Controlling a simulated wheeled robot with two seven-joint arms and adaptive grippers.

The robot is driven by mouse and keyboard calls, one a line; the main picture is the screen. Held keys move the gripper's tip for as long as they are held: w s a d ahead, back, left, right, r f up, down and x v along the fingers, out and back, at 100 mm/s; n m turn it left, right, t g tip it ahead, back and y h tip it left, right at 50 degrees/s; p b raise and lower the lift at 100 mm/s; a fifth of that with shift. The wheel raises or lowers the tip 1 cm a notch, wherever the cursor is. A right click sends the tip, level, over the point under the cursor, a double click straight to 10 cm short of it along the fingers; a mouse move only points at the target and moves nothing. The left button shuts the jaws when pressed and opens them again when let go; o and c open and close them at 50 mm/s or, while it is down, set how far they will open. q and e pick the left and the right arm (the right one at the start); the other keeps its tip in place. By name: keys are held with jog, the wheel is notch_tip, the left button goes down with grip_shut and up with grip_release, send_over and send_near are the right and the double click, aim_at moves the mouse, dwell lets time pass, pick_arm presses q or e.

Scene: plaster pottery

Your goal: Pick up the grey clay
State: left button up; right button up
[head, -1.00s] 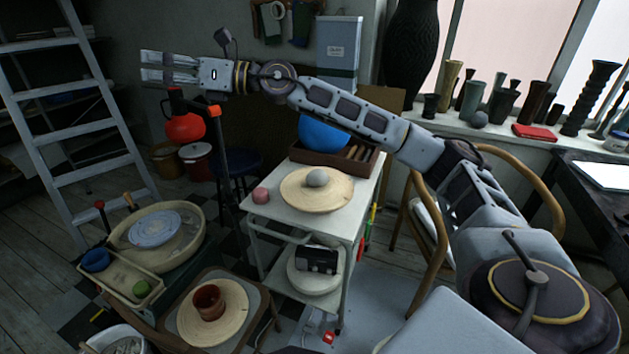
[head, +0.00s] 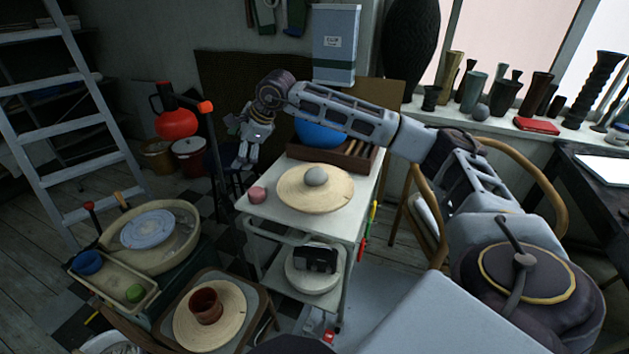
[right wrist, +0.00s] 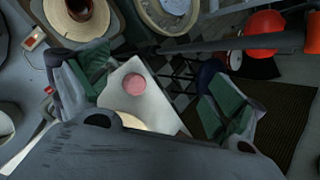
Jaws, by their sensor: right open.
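The grey clay (head: 316,176) is a round lump on a round wooden board (head: 290,200) on top of a white cart (head: 350,215). My right gripper (head: 243,158) hangs pointing down at the cart's far left, left of the clay and apart from it. In the right wrist view the two green-padded fingers of the right gripper (right wrist: 160,88) are spread wide with nothing between them. A pink lump (right wrist: 135,84) on the cart shows below and between them. The grey clay does not show in that view. My left gripper is not in view.
The pink lump (head: 257,194) sits at the cart's left edge. A blue bowl (head: 318,134) and a wooden tray (head: 357,160) stand behind the board, below my right forearm. A red jug (head: 176,123) is at the left.

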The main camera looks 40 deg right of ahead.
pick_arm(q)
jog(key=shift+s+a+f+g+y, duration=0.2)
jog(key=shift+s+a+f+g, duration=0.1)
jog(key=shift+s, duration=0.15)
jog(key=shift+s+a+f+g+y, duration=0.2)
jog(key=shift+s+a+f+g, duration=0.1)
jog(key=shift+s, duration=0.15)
pick_arm(e)
jog(key=s+d+f+n+g+h, duration=0.1)
jog(key=s+d+h, duration=0.3)
jog(key=d, duration=0.4)
jog(key=s+d+f+n+g+h, duration=0.1)
jog(key=s+d+n+g+h, duration=0.1)
jog(key=s+d+g+h, duration=0.2)
jog(key=d, duration=0.3)
jog(key=shift+s+d+f, duration=0.25)
jog(key=shift+d+f, duration=0.1)
